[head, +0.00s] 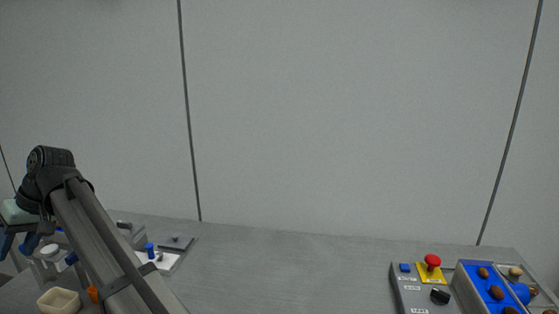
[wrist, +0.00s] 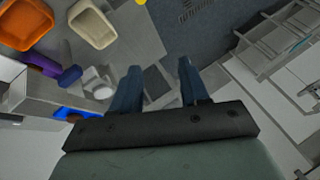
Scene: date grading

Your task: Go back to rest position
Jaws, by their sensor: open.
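My gripper (head: 20,243) is at the far left of the head view, past the left part of the table, with its blue fingers pointing down. In the wrist view my gripper (wrist: 157,68) shows two blue fingers spread apart, with nothing between them. My arm crosses the lower left of the head view and hides part of the table. Dates (head: 497,292) lie in a blue tray (head: 466,276) at the far right, well away from my gripper.
A grey control box (head: 414,293) with a red button (head: 432,261) stands beside the blue tray. A cream bin (wrist: 92,27) and an orange bin (wrist: 25,24) lie near my gripper. A metal rack (wrist: 285,40) is at right in the wrist view. The middle table (head: 290,270) is clear.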

